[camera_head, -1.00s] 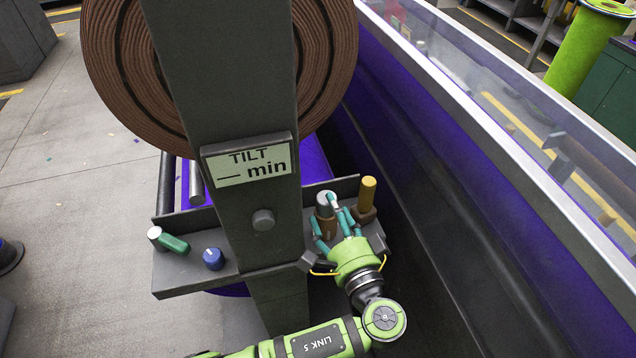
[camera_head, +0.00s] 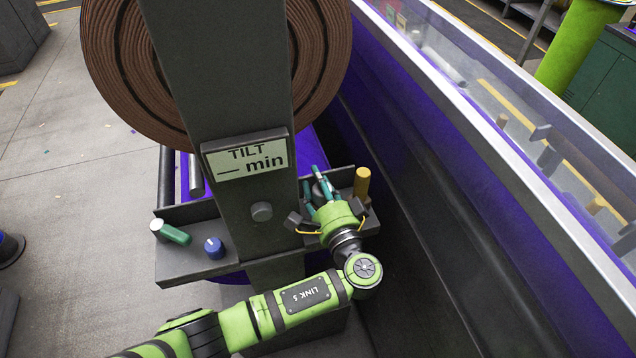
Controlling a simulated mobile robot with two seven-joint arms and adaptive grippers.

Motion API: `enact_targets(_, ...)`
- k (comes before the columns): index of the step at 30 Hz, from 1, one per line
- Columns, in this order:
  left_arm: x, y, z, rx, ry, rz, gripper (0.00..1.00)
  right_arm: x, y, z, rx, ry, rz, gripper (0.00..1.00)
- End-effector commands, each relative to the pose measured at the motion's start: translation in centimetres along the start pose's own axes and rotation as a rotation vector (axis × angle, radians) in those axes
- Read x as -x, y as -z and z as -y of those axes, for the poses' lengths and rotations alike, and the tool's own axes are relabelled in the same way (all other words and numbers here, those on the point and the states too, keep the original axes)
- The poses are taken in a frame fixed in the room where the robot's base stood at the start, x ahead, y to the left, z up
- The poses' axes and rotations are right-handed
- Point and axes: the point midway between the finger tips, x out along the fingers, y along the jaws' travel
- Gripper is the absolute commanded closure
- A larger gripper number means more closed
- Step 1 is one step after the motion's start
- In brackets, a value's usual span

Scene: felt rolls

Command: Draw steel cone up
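The steel cone (camera_head: 318,191) is a small grey piece at the right part of the grey shelf, partly hidden behind my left gripper. My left gripper (camera_head: 318,187) is green with teal fingers. Its fingers reach around the cone from the near side. I cannot tell whether they press on it or stand a little apart. The cone's lower part and its seat are hidden by the gripper. My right gripper is not in view.
A yellow cylinder (camera_head: 362,183) stands close right of the gripper. A green cylinder with a white end (camera_head: 174,234) and a blue knob (camera_head: 214,247) are on the shelf's left part. A grey post (camera_head: 222,90) with a "TILT min" sign (camera_head: 246,156) rises between them, before a brown felt roll (camera_head: 120,75).

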Motion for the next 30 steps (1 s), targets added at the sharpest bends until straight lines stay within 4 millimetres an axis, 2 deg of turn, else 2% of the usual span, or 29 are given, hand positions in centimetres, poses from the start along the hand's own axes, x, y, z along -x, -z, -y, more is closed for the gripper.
enact_targets(9,0.1,0.0,-0.1,-0.002,-0.001,-0.001,1.00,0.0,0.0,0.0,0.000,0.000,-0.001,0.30)
enact_targets(17,0.2,0.0,2.7,0.003,0.001,-0.001,1.00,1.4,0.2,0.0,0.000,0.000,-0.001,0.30)
enact_targets(24,0.2,0.1,2.7,0.004,0.006,-0.001,1.00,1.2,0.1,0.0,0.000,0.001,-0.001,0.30)
enact_targets(25,0.2,0.1,2.7,0.004,0.006,-0.002,0.52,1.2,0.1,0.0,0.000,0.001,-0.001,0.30)
enact_targets(26,0.2,0.1,2.7,0.004,0.006,-0.002,0.40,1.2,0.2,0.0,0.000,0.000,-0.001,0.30)
enact_targets(30,0.1,0.1,2.6,0.002,0.004,-0.001,0.37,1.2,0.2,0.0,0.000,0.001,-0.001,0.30)
